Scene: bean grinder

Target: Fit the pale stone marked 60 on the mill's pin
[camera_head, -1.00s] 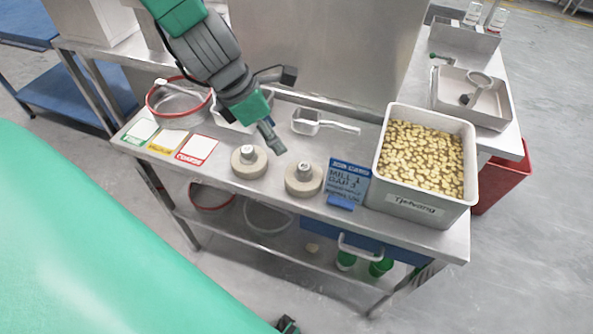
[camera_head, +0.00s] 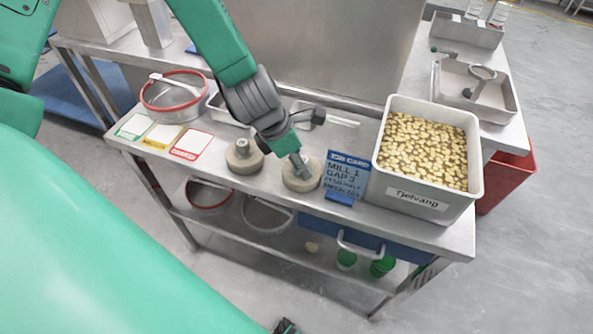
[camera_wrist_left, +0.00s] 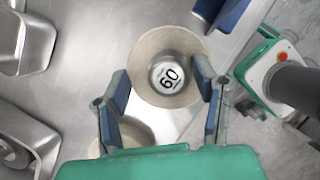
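Two pale round stones with metal hubs lie on the steel table. The right stone (camera_head: 296,184) is beneath my left gripper (camera_head: 303,173), partly hidden by it. In the left wrist view this stone (camera_wrist_left: 149,47) shows the number 60 on its hub (camera_wrist_left: 168,76). My left gripper (camera_wrist_left: 160,80) is open there, its blue-grey fingers spread either side of the hub, with gaps visible. I cannot tell how far above the stone they are. The other stone (camera_head: 243,158) lies to the left, half hidden behind the gripper in the wrist view (camera_wrist_left: 132,132). I cannot make out the mill's pin.
A blue job card (camera_head: 345,176) reading MILL 1, GAP 3 stands close right of the stone. A grey bin of beans (camera_head: 415,198) is beyond it. Colored cards (camera_head: 162,135) and a red-rimmed sieve (camera_head: 174,98) are left. Metal scoops lie behind. The table's front edge is near.

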